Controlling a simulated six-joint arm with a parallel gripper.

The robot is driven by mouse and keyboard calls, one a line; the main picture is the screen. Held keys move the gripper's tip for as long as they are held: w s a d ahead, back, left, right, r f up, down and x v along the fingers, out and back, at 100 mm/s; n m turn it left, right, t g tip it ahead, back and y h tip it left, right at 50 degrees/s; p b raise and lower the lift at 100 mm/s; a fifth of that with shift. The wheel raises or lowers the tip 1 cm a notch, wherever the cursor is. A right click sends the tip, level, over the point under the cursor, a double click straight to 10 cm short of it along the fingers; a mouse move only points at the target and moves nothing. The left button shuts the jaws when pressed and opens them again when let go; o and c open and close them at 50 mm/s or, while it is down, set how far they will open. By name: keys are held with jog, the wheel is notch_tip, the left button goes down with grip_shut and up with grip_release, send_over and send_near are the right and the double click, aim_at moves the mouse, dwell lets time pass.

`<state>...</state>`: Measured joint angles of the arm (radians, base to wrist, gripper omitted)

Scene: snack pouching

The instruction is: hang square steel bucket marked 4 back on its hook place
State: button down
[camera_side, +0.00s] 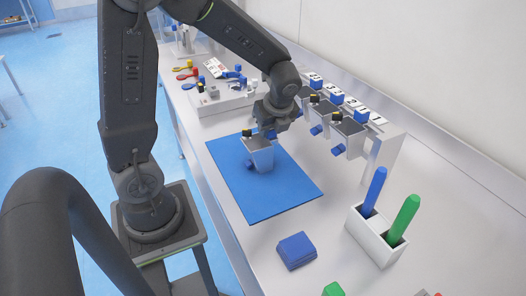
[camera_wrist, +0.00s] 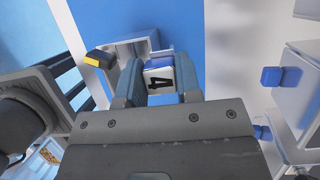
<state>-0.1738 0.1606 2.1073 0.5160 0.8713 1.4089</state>
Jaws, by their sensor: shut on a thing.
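The square steel bucket marked 4 (camera_side: 260,158) is over the blue mat (camera_side: 285,198), upright, with a yellow-and-black piece at its rim. I cannot tell whether its base touches the mat. My gripper (camera_side: 271,132) is shut on the bucket's blue handle block. In the wrist view my gripper (camera_wrist: 160,78) has this block between its fingers, and its white label shows a black 4. The bucket (camera_wrist: 122,60) shows just beyond the fingers, partly hidden. The hook rack (camera_side: 382,146) stands to the right; my wrist hides part of its far end.
Several similar steel buckets (camera_side: 348,138) hang along the rack near the bucket. A white holder (camera_side: 374,240) with blue and green handled tools and a dark blue block (camera_side: 296,250) stand in front. A grey box and coloured scoops lie behind. The front of the mat is clear.

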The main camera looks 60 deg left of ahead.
jog(key=shift+r, duration=0.2)
jog(key=shift+r, duration=0.25)
jog(key=r, duration=0.3)
jog(key=shift+s+a+r, duration=0.15)
jog(key=shift+a+r, duration=0.05)
jog(key=shift+r, duration=0.2)
jog(key=s+a+r, duration=0.6)
jog(key=s+a, duration=0.2)
jog(key=shift+r, duration=0.2)
jog(key=shift+w, duration=0.1)
jog(key=w+a, duration=0.4)
jog(key=w, duration=0.5)
jog(key=w+a+r, duration=0.1)
jog(key=w+a, duration=0.2)
jog(key=w, duration=0.7)
jog(key=shift+w+a, duration=0.3)
jog(key=shift+a, duration=0.1)
jog(key=shift+w, duration=0.1)
